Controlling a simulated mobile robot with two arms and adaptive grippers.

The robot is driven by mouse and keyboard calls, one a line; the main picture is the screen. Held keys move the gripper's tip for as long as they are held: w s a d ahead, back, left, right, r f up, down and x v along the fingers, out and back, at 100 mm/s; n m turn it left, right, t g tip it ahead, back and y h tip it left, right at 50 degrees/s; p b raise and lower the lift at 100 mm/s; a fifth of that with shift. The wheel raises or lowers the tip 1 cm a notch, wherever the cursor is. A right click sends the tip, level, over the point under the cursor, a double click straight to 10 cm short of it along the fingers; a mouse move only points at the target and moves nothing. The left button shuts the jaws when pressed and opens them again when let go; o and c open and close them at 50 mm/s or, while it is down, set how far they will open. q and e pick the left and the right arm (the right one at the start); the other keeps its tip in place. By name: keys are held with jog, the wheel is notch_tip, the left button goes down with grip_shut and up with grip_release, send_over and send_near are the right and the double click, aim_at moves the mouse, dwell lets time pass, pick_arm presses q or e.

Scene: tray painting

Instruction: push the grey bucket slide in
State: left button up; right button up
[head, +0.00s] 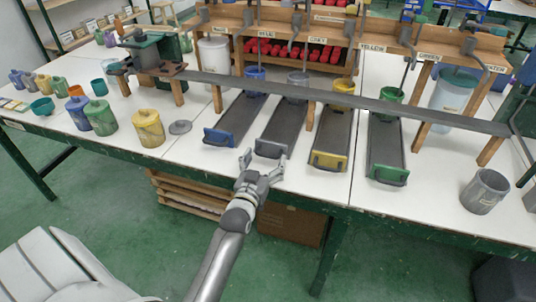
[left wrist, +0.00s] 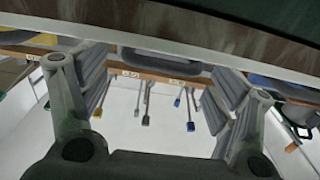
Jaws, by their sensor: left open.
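The grey slide (head: 286,121) is a long dark track on the white table, with a grey front plate and handle (head: 271,149) at its near end. The grey bucket (head: 298,78) stands at the track's far end, below the wooden rack. My left gripper (head: 264,159) is open and empty at the near table edge, its fingers pointing at the grey front plate from just in front. I cannot tell whether they touch it. In the left wrist view the two spread fingers (left wrist: 155,105) frame the gap, with a grey piece beyond them. My right gripper is out of view.
The blue slide (head: 220,138) lies to the left, the yellow slide (head: 328,161) and green slide (head: 388,175) to the right. A long grey bar (head: 350,98) crosses above the tracks. A loose grey bucket (head: 485,192) stands at right; jugs (head: 148,127) stand at left.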

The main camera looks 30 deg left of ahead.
pick_arm(q)
jog(key=v, duration=0.8)
jog(key=shift+s+d, duration=0.15)
jog(key=shift+s, duration=0.15)
jog(key=s+d+f+m+g+h+p, duration=0.1)
jog(key=s+d+f+g, duration=0.2)
jog(key=f, duration=0.7)
jog(key=s+d+f+m+g+h+p, duration=0.1)
jog(key=s+d+f+g+h, duration=0.2)
jog(key=f, duration=0.7)
jog(key=s+d+f+m+g+p, duration=0.15)
jog(key=s+d+f, duration=0.25)
jog(key=f, duration=0.6)
jog(key=s+f+g, duration=0.3)
jog(key=s+f, duration=0.2)
jog(key=s, duration=0.5)
jog(key=s+a+f+m+g+p, duration=0.1)
jog(key=s+f+g, duration=0.2)
jog(key=s+f, duration=0.3)
jog(key=s+f+g, duration=0.3)
jog(key=s+f, duration=0.2)
jog(key=s, duration=1.1)
jog(key=shift+a+f, duration=0.3)
jog(key=shift+f, duration=0.05)
